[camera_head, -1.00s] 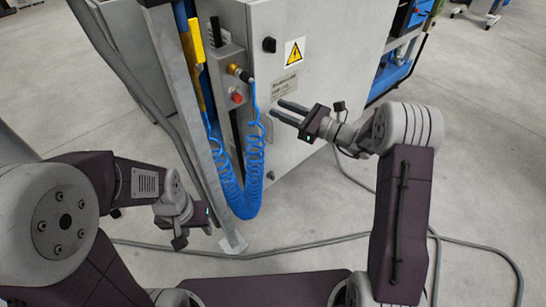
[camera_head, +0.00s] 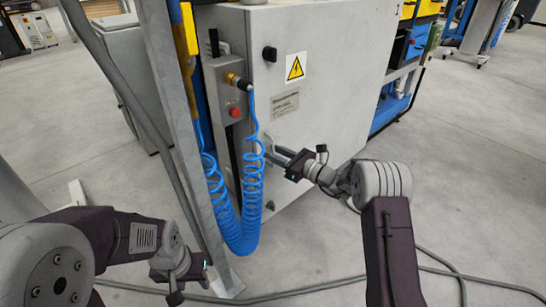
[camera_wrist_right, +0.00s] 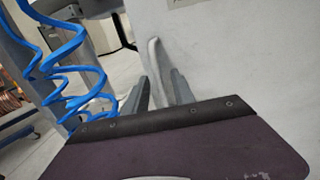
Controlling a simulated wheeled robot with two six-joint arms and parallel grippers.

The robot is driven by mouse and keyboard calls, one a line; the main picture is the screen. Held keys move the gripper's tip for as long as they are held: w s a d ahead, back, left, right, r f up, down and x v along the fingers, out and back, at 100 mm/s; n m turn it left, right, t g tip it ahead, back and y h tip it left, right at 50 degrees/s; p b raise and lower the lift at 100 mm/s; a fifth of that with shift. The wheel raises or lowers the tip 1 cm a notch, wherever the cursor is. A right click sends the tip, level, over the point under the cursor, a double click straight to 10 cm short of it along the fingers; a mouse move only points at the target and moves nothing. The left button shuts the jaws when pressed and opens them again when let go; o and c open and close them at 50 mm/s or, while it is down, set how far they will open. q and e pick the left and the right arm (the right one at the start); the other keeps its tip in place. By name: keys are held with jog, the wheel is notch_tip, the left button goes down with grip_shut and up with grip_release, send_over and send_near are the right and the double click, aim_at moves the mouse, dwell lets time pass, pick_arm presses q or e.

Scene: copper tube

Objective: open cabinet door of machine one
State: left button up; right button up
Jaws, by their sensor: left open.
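The grey cabinet (camera_head: 330,75) stands in the middle of the head view. Its door looks closed and carries a yellow warning sign (camera_head: 295,67) and a dark knob (camera_head: 269,54). My right gripper (camera_head: 268,148) is open at the door's left edge. In the right wrist view, its two fingers (camera_wrist_right: 160,90) stand apart, with a pale curved handle (camera_wrist_right: 154,55) seen between them. I cannot tell whether they touch it. My left gripper (camera_head: 206,272) is open and empty at lower left, near the post's foot, away from the door.
A blue coiled hose (camera_head: 237,235) hangs just left of the handle and shows in the right wrist view. A grey post (camera_head: 180,110) and a control box with a red button (camera_head: 235,112) stand left of the door. Cables lie on the floor.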

jog(key=shift+w+a, duration=0.15)
jog(key=shift+a, duration=0.05)
grip_shut()
dwell(1.3)
